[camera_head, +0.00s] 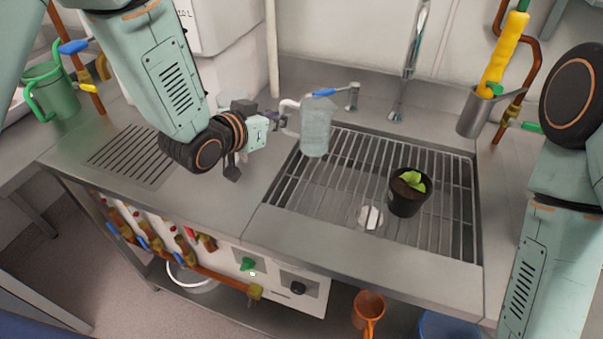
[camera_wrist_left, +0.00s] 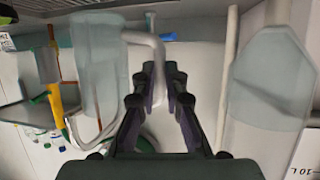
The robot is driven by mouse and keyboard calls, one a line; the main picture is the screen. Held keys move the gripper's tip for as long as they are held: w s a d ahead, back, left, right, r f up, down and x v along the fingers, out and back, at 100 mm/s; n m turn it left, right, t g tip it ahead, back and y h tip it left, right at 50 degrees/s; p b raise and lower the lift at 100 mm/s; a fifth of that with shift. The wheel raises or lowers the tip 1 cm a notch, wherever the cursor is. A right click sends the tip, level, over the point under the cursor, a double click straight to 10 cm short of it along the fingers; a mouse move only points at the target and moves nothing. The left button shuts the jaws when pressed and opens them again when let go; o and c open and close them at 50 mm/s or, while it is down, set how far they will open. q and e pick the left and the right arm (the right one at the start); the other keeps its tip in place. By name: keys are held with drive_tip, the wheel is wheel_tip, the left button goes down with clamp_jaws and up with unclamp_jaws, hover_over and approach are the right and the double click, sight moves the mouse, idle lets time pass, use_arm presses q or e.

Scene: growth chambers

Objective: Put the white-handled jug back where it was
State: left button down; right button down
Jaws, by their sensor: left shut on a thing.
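The jug (camera_head: 315,128) is clear with a white handle, upright over the left back part of the sink grate (camera_head: 345,190). My left gripper (camera_head: 279,122) comes in from the left and is shut on the jug's white handle. In the left wrist view the gripper fingers (camera_wrist_left: 158,90) close around the white handle, and the clear jug body (camera_wrist_left: 97,75) is to their left. I cannot tell whether the jug's base touches the grate. The right arm shows at the right edge, but its gripper is out of view.
A black pot with a seedling (camera_head: 405,195) and a small white object (camera_head: 370,217) are on the grate. The faucet (camera_head: 405,70) stands behind. A metal can (camera_head: 474,112) is at the right. A green jug (camera_head: 52,90) is far left. The ribbed drainboard (camera_head: 130,157) is clear.

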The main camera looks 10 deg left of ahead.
use_arm(q)
wheel_tip(320, 180, down, 9)
drive_tip(key=shift+d+f+b, duration=0.1)
drive_tip(key=shift+d+b, duration=0.05)
drive_tip(key=shift+b, duration=0.25)
drive_tip(key=shift+w+f, duration=0.25)
drive_tip(key=shift+f, duration=0.15)
drive_tip(key=shift+a, duration=0.2)
drive_tip(key=shift+s, duration=0.1)
drive_tip(key=shift+s+d, duration=0.1)
drive_tip(key=c, duration=1.7)
unclamp_jaws()
drive_tip(key=shift+f, duration=0.1)
drive_tip(key=o, duration=0.3)
drive_tip(key=shift+f, duration=0.1)
